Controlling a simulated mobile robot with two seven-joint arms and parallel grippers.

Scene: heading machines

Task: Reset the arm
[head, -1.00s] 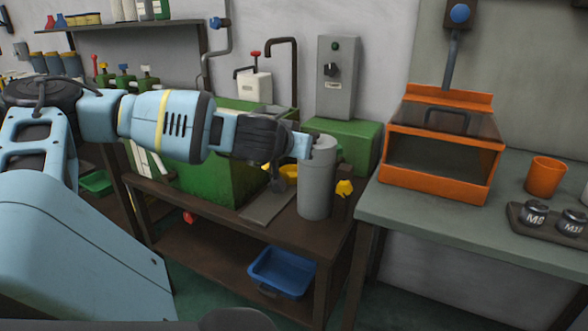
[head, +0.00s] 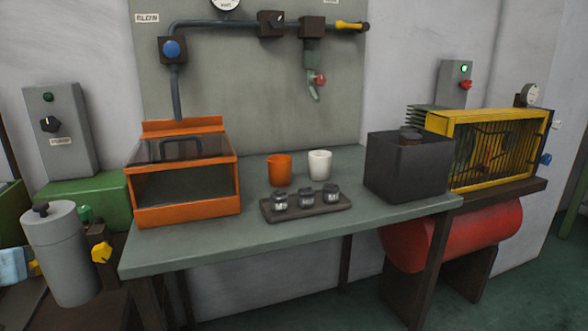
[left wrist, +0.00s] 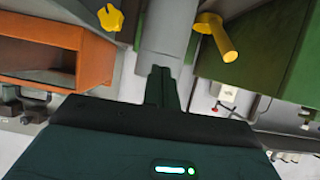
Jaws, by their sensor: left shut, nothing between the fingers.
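My left gripper (left wrist: 163,85) shows in the left wrist view with its dark fingers together and nothing between them. They point toward a grey cylinder (left wrist: 166,40). My right gripper is in neither view.
A yellow knob (head: 101,252) sits beside the cylinder. The grey-green bench (head: 200,246) holds an orange box (head: 187,217), an orange cup (head: 279,170), a white cup (head: 319,165), a tray of weights (head: 334,206) and a dark box (head: 402,175). A yellow cage (head: 495,150) stands at right.

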